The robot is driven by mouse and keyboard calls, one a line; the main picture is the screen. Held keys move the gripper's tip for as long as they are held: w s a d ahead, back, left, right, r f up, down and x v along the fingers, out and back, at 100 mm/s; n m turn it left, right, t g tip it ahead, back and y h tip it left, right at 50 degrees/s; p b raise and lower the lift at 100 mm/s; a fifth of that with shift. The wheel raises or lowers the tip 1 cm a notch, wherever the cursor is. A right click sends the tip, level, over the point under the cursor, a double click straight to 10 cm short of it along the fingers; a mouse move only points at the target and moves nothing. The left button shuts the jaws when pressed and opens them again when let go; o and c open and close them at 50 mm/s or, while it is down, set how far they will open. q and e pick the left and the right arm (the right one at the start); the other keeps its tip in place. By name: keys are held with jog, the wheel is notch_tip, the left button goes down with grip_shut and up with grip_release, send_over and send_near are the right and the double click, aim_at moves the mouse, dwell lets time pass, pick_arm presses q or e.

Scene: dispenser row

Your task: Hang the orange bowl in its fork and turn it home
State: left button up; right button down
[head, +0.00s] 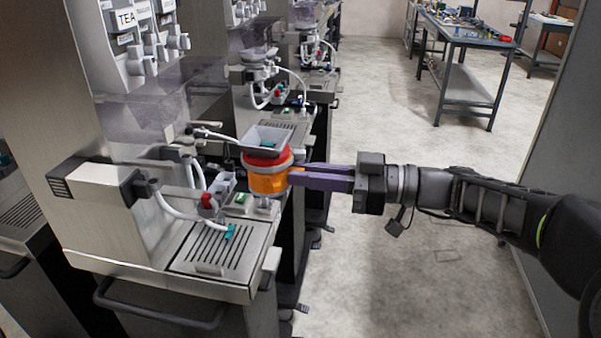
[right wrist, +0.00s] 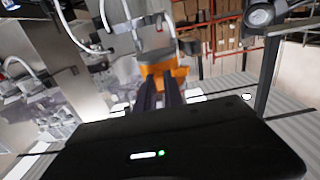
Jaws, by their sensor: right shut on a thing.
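The orange bowl (head: 266,181) has a red rim and sits upright in the head view, in front of the dispenser row. My right gripper (head: 293,176) reaches in from the right with purple fingers and is shut on the bowl's right side. In the right wrist view the orange bowl (right wrist: 165,72) shows beyond the fingertips of my right gripper (right wrist: 160,84). A grey tray-like part (head: 268,138) appears right above or behind the bowl's rim. I cannot tell which part is the fork, or whether the bowl touches it. My left gripper is not in view.
A drip grate (head: 208,247) with a teal-tipped hose lies on the near machine's ledge, left of the bowl. More dispensers stand behind. The floor (head: 400,270) at right is open, with a workbench (head: 468,36) far back.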

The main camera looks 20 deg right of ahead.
aim_at(287, 167)
jog(key=shift+w+a+r, duration=0.1)
jog(key=shift+w+a, duration=0.05)
jog(key=shift+a, duration=0.15)
jog(key=shift+p+x, duration=0.9)
jog(key=shift+x, duration=0.4)
jog(key=p+x, duration=0.2)
jog(key=x, duration=0.2)
jog(key=shift+w+a, duration=0.15)
jog(key=shift+p+x, duration=0.3)
jog(key=shift+x, duration=0.45)
jog(key=shift+b, duration=0.9)
jog(key=b+x, duration=0.4)
